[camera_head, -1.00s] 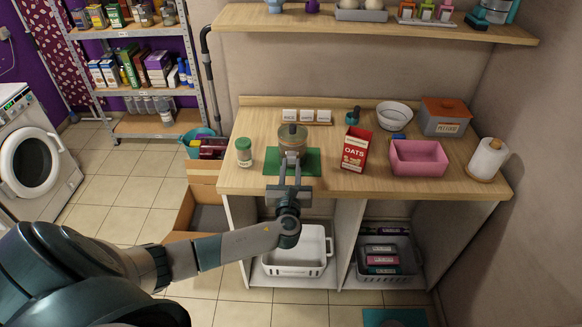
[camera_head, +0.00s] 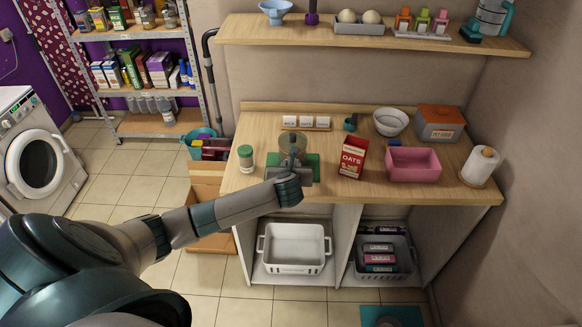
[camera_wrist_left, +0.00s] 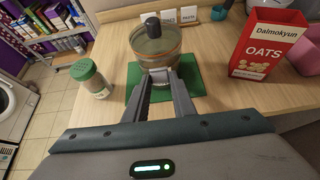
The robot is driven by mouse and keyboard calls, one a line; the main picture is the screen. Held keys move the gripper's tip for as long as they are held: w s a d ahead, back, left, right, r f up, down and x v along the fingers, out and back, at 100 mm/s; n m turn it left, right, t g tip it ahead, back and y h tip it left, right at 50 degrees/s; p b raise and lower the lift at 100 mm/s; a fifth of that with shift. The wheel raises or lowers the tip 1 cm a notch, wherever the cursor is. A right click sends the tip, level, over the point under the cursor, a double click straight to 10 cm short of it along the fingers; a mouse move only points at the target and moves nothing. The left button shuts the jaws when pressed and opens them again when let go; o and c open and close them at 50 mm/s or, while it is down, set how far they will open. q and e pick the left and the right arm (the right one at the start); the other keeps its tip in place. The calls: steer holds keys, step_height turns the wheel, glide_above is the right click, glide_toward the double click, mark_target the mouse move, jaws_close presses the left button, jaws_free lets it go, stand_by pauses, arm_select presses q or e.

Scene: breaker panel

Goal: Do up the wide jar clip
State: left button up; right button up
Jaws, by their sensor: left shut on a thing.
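The wide glass jar (camera_wrist_left: 155,50) stands on a green mat (camera_wrist_left: 203,77) on the counter, with an orange ring around its upper part and a dark knob above it. In the head view the jar (camera_head: 291,146) is partly behind my arm. My left gripper (camera_wrist_left: 161,80) reaches the near side of the jar. Its fingers are shut on a small grey piece, the jar clip (camera_wrist_left: 159,73), low on the jar's front. The fingers hide most of the clip, and I cannot tell how it sits against the rim. My right gripper is not in view.
A green-capped shaker jar (camera_head: 246,158) stands left of the mat. A red oats box (camera_head: 353,157) stands to the right, with a pink bin (camera_head: 413,164) beyond it. Small label cards (camera_head: 306,122) stand behind. A shelf (camera_head: 370,35) hangs above the counter.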

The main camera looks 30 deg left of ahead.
arm_select(q)
steer(key=r+g+h, duration=0.1)
steer(key=w+a+r+g+h, duration=0.1)
steer(key=g, duration=0.1)
steer(key=shift+w+r, duration=0.2)
steer(key=shift+w, duration=0.1)
steer(key=shift+w+a+r+g+h, duration=0.25)
steer(key=shift+w+g+h, duration=0.25)
steer(key=shift+g, duration=0.45)
steer(key=shift+w+a+r+g+h, duration=0.25)
steer(key=shift+g+h, duration=0.35)
steer(key=shift+g, duration=0.35)
steer(key=o, duration=1.1)
steer(key=shift+f, duration=0.15)
steer(key=shift+c, duration=0.2)
steer(key=shift+s+d+r+b, duration=0.1)
steer(key=shift+r+b, duration=0.1)
steer(key=shift+r, duration=0.15)
steer(key=shift+s+d+r+b, duration=0.1)
steer(key=shift+r+b, duration=0.05)
steer(key=shift+r, duration=0.2)
steer(key=b+v, duration=0.5)
steer(key=v, duration=1.1)
